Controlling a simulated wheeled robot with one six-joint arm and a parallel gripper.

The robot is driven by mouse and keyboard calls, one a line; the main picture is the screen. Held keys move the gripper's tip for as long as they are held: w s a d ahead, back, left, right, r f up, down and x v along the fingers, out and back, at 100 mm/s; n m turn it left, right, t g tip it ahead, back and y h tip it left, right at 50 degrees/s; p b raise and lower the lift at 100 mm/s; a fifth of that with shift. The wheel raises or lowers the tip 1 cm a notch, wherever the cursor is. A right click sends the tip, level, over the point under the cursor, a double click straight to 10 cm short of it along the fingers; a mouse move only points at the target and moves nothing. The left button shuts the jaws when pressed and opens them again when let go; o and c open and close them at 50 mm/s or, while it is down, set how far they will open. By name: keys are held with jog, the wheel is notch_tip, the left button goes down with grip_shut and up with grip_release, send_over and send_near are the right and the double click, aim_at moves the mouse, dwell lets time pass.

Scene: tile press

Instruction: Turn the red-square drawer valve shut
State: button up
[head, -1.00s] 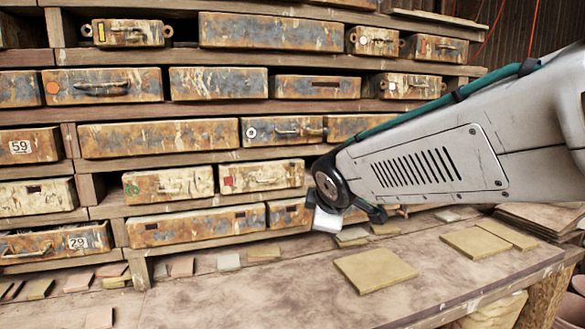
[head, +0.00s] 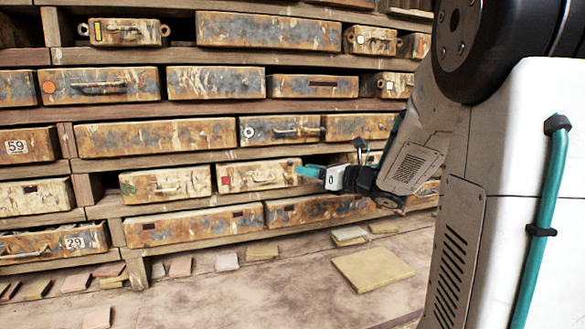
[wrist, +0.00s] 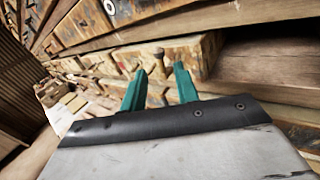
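The red-square drawer (head: 240,182) is a rusty, cream-streaked box in the middle of the rack. A small red square (head: 225,181) marks its left end, and a small metal handle-like fitting sticks out from its front. My gripper (head: 308,171) is at the drawer's right end, its teal fingertips close to the front face. In the wrist view my gripper (wrist: 158,84) is open, with two teal fingers apart and a rusty drawer front with small knobs just beyond them. I cannot tell whether the fingers touch anything, and nothing is visibly held.
A green-marked drawer (head: 165,185) sits to the left and a long rusty drawer (head: 195,225) below. A drawer with a white ring mark (head: 282,130) is above. The wooden bench (head: 255,295) holds a yellowish tile (head: 372,269) and several small tiles; its front middle is clear.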

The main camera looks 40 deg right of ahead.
aim_at(289, 170)
jog(key=x, duration=0.5)
jog(key=shift+w+a, duration=0.1)
jog(key=shift+w, duration=0.05)
grip_shut()
